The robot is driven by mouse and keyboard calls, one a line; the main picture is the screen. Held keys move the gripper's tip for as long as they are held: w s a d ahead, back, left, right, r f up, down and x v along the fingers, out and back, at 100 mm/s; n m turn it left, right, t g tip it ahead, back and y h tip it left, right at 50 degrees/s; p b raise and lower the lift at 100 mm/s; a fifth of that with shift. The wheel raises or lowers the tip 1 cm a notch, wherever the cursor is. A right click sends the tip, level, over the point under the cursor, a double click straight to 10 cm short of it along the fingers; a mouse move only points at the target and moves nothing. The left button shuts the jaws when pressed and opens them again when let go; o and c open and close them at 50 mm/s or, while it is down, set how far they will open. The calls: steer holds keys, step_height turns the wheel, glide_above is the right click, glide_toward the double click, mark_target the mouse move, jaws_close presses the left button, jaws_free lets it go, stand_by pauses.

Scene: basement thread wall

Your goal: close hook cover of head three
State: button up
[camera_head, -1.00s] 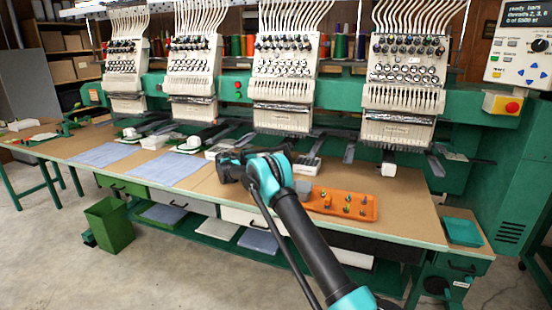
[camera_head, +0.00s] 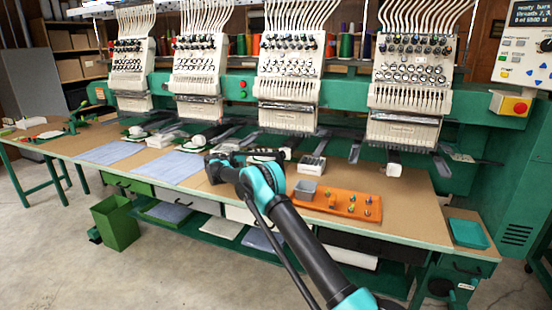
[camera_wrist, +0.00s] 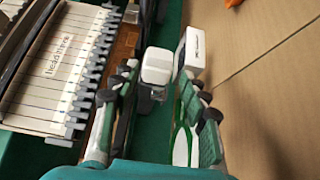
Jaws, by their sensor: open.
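Head three (camera_head: 290,85), the third white embroidery head from the left, stands over the green machine bed. In the wrist view its white needle case (camera_wrist: 62,62) carries a label reading "Head three". A small white rounded block (camera_wrist: 157,67), seemingly the hook cover, sits on a narrow arm below it. I cannot tell if it is open or closed. My gripper (camera_wrist: 160,90) is open, its fingers on either side of the view with the white block between or just beyond their tips. Contact is not clear.
A small white labelled box (camera_wrist: 193,50) stands close by the right finger.

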steer(key=shift+v, duration=2.5)
